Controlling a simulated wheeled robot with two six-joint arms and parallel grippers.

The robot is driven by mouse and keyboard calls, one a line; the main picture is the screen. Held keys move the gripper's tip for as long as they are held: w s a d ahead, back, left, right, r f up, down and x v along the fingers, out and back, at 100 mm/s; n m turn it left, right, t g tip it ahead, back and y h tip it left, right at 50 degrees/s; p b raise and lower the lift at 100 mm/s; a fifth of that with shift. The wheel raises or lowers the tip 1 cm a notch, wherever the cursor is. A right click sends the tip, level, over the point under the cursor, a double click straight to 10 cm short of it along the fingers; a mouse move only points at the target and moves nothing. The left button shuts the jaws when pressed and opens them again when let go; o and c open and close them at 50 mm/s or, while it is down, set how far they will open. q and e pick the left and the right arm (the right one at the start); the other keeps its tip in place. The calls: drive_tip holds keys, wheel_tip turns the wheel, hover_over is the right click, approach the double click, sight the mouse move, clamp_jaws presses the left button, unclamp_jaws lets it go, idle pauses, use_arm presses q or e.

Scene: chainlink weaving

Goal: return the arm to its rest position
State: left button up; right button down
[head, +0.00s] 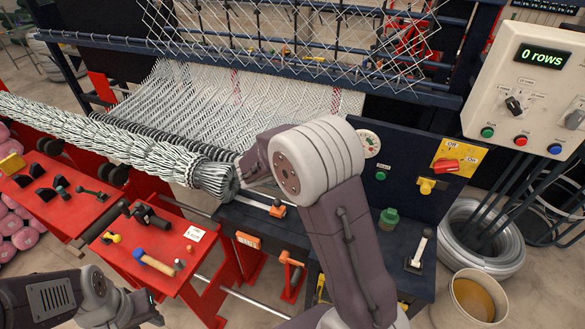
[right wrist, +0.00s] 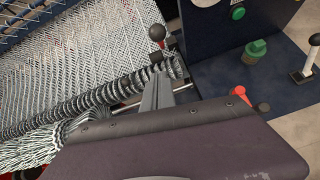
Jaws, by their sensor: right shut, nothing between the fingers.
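My right arm (head: 350,235) rises from the bottom of the head view and bends left over the front of the loom, its wrist beside the thick bundle of wire (head: 95,130). In the right wrist view my right gripper (right wrist: 157,90) is shut and empty. Its fingers point at the dark coiled roller (right wrist: 100,97) along the mesh's lower edge; whether they touch it I cannot tell. In the head view the fingers are mostly hidden by the arm.
Woven wire mesh (head: 215,100) fills the loom behind. A control box (head: 530,90) reading 0 rows stands at right. A red bench (head: 125,255) holds a hammer (head: 153,262) and other tools. A green jar (head: 389,219) and a bucket (head: 478,298) sit right of my arm.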

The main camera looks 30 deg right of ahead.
drive_tip(key=s+a+f+m+g+y+b, duration=0.1)
drive_tip(key=s+f+m+g+y+b, duration=0.25)
drive_tip(key=s+f+m+b, duration=0.8)
drive_tip(key=s+a+f+m+g+y+p, duration=0.1)
drive_tip(key=s+a+f+m+y, duration=0.4)
drive_tip(key=s+a+m, duration=0.5)
drive_tip(key=s+m+p, duration=0.1)
drive_tip(key=m, duration=0.2)
drive_tip(key=shift+s+a+f+g, duration=0.2)
drive_tip(key=shift+a+f+g, duration=0.05)
drive_tip(key=shift+f+g, duration=0.1)
